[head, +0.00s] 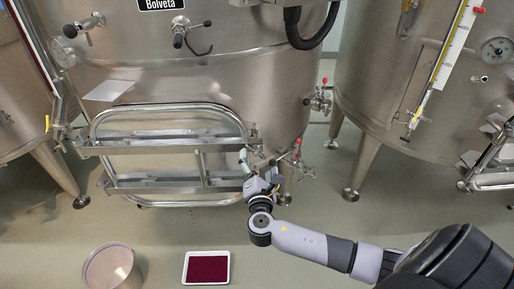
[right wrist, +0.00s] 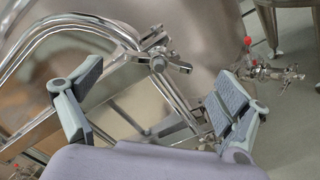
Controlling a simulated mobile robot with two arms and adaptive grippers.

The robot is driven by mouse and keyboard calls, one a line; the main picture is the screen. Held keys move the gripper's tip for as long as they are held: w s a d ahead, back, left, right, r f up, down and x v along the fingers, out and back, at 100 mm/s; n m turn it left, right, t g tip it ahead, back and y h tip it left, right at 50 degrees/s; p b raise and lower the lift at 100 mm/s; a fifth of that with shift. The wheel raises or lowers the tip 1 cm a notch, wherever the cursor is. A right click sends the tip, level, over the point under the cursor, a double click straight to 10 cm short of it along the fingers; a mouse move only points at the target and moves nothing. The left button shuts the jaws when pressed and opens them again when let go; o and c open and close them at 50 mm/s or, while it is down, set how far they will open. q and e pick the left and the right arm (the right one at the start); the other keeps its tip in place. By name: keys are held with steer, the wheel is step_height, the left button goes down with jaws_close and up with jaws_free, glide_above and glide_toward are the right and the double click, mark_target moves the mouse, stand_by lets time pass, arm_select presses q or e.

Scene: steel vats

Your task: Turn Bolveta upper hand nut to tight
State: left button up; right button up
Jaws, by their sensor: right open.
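The Bolveta vat (head: 190,75) bears its name on a dark label at the top. Its oval door (head: 165,118) with a tubular frame and crossbars sits low on the front. The upper hand nut (head: 254,139) is a small metal knob at the door's right edge; in the right wrist view the hand nut (right wrist: 165,62) shows its lobes. My right gripper (head: 258,165) is open just below and in front of it. In the right wrist view the spread fingers (right wrist: 155,102) hold nothing, and the nut lies beyond the gap, apart from them. My left gripper is not in view.
Valves with red knobs (head: 320,103) stick out right of the door. A second vat (head: 400,85) stands at the right. A steel bucket (head: 112,268) and a tray of dark red liquid (head: 206,283) rest on the floor in front. The floor between is clear.

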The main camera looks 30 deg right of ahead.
mark_target(257, 153)
steer(key=x, duration=0.6)
steer(key=shift+p, duration=0.4)
steer(key=shift+c, duration=0.2)
steer(key=c, duration=1.1)
